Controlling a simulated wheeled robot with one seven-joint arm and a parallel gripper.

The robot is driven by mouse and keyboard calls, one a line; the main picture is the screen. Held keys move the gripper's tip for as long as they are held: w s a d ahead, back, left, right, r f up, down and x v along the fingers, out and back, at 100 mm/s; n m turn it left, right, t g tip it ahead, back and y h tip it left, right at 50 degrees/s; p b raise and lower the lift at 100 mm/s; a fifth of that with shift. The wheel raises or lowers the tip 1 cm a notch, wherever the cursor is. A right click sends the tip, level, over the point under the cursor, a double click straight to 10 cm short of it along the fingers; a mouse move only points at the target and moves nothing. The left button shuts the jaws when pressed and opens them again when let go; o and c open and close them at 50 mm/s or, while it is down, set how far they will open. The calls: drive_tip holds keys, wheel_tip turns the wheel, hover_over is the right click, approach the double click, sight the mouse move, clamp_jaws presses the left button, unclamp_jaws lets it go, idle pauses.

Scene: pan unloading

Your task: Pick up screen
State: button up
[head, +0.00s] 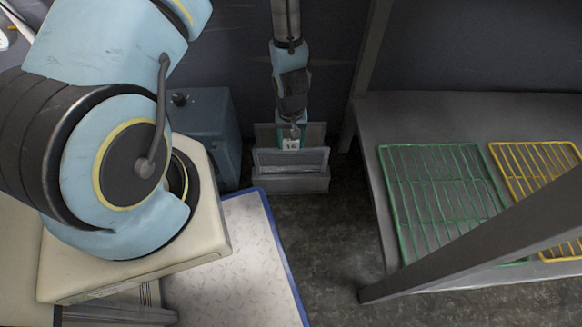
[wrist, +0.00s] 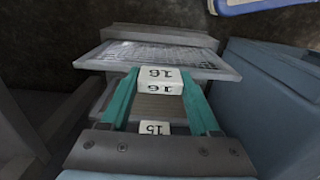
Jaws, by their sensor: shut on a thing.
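The screen (head: 310,160) is a grey framed mesh panel with a white tab marked 16. It stands near upright at the top of a grey holder (head: 292,185) on the floor. In the wrist view the screen (wrist: 205,62) spans beyond both fingers, and its tab (wrist: 160,82) sits between them. My gripper (head: 291,134) reaches down from above, its teal fingers (wrist: 160,88) shut on the tab. A second tab marked 15 (wrist: 154,128) shows closer to the wrist, on another screen. I cannot tell whether the held screen is clear of the holder.
A blue-grey cabinet (head: 208,130) stands just left of the holder. A blue-edged plate (head: 235,255) lies in front. At right, a grey table (head: 370,130) carries a green rack (head: 440,195) and a yellow rack (head: 535,170), with a post before it. Bare floor lies between.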

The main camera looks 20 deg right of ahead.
drive_tip(key=c, duration=0.7)
drive_tip(key=shift+r, duration=0.1)
